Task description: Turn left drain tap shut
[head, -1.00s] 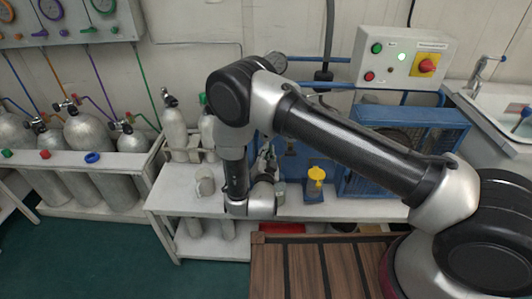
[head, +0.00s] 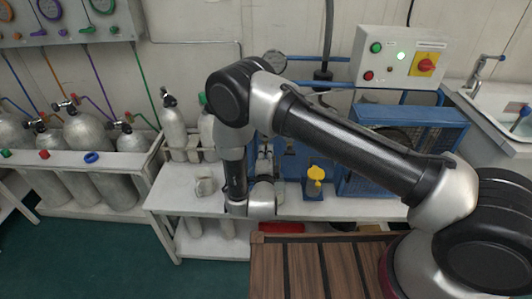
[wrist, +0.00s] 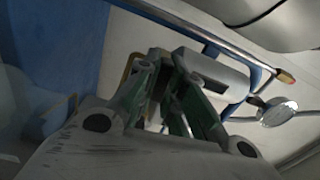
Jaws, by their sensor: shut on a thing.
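My gripper (wrist: 160,85) shows in the wrist view, with its fingers close together around something mostly hidden. A narrow tan-yellow edge (wrist: 129,66) shows beside the fingertips, and it appears to be part of the left drain tap. The rest of that tap is hidden by the fingers. In the head view my gripper (head: 264,163) is largely behind my own wrist, at the blue equipment above the white bench. A yellow tap-like part (head: 316,174) stands on a blue block to the right of my gripper, apart from it.
The white bench (head: 370,210) runs below. A blue caged unit (head: 400,145) stands on the right, under a control box (head: 400,57). Grey cylinders (head: 174,128) stand left of my wrist. In the wrist view a pipe with a red-orange tip (wrist: 285,76) passes close by.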

